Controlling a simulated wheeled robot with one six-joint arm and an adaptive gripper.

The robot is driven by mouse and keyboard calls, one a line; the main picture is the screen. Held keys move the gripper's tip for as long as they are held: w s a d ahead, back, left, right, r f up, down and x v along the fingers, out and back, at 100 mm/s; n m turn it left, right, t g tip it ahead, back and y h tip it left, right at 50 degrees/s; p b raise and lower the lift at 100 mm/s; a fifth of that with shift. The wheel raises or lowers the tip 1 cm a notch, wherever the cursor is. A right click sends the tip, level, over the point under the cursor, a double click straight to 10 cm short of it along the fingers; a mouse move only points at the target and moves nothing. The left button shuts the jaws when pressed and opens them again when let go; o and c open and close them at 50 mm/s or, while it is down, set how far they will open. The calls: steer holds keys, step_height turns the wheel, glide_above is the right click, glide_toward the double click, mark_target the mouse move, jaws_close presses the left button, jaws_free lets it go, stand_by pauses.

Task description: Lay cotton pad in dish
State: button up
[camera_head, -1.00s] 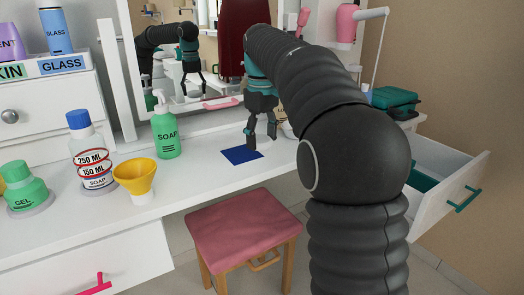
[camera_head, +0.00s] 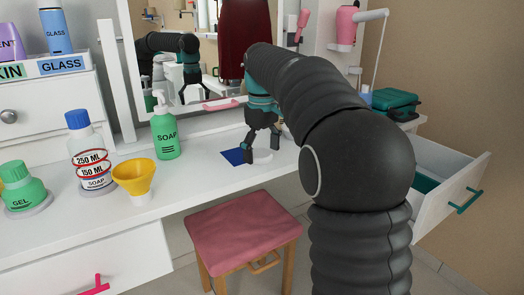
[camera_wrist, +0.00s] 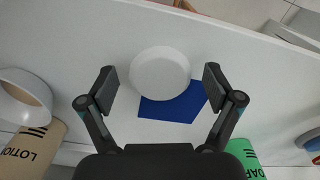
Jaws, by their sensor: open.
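A flat white round piece (camera_wrist: 160,73) lies partly on the blue square (camera_wrist: 172,106) on the white table. It looks like a shallow dish, but I cannot tell it surely from a thick pad. In the head view, it shows as a thin white disc (camera_head: 263,158) at the right edge of the blue square (camera_head: 233,156). My gripper (camera_wrist: 161,84) is open above it, with one finger on each side and gaps between. In the head view, my gripper (camera_head: 262,154) is low over the table. I cannot make out a separate cotton pad.
A white ring-like bowl (camera_wrist: 42,93) and a tan lotion bottle (camera_wrist: 32,150) stand to the left in the wrist view. A green soap bottle (camera_head: 165,135) and yellow funnel (camera_head: 135,178) stand left of the blue square. The mirror (camera_head: 190,95) is behind; an open drawer (camera_head: 440,185) is right.

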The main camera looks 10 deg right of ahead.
mark_target(262, 153)
step_height(262, 153, up, 12)
steer(key=p, duration=0.3)
steer(key=s+m+t, duration=0.2)
steer(key=s, duration=0.7)
steer(key=s+f+m+t, duration=0.3)
steer(key=s+f+m, duration=0.1)
steer(key=s+f, duration=1.4)
steer(key=s, duration=0.3)
steer(key=shift+a+f+m+t, duration=0.15)
steer(key=shift+f+m+t, duration=0.15)
steer(key=shift+f, duration=0.1)
